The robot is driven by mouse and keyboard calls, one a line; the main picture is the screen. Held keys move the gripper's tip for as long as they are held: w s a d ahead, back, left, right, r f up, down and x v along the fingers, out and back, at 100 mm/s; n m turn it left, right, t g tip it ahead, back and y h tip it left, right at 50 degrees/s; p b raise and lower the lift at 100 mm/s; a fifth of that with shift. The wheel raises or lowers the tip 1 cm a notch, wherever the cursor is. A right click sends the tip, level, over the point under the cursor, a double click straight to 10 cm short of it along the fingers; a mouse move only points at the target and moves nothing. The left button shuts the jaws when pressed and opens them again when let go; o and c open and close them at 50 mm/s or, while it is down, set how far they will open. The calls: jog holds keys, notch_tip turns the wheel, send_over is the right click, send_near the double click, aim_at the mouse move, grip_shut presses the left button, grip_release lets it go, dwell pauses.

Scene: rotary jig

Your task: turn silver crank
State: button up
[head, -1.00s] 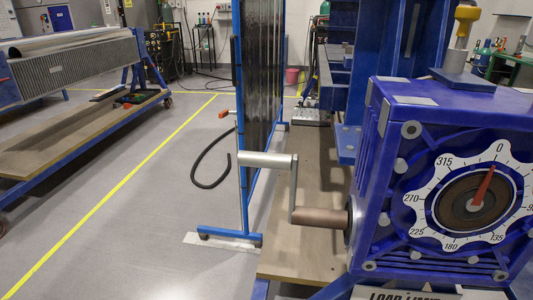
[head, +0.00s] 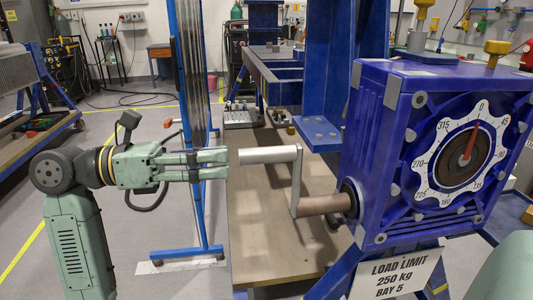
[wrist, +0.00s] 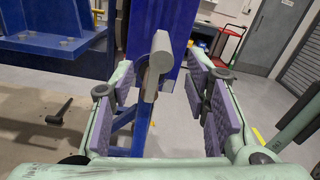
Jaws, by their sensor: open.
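The silver crank has a light cylindrical handle (head: 268,155), a flat arm (head: 296,185) hanging down from its right end, and a brown shaft (head: 325,205) running into the blue gearbox (head: 375,130). In the wrist view the handle (wrist: 158,62) shows end-on, ahead of and between the padded fingers of my gripper (wrist: 160,80). The dial (head: 466,158) has a red pointer near 0.
A LOAD LIMIT sign (head: 397,277) hangs below the gearbox. A blue upright (head: 345,70) stands behind the crank, over a wooden bench top (head: 265,240). A blue-framed screen (head: 200,225) stands behind my gripper.

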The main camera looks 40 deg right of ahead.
aim_at(295, 151)
jog(key=p+x, duration=0.2)
jog(key=x, duration=0.7)
jog(key=shift+s+d, duration=0.2)
jog(key=shift+d, duration=0.1)
jog(key=shift+c, duration=0.6)
grip_shut()
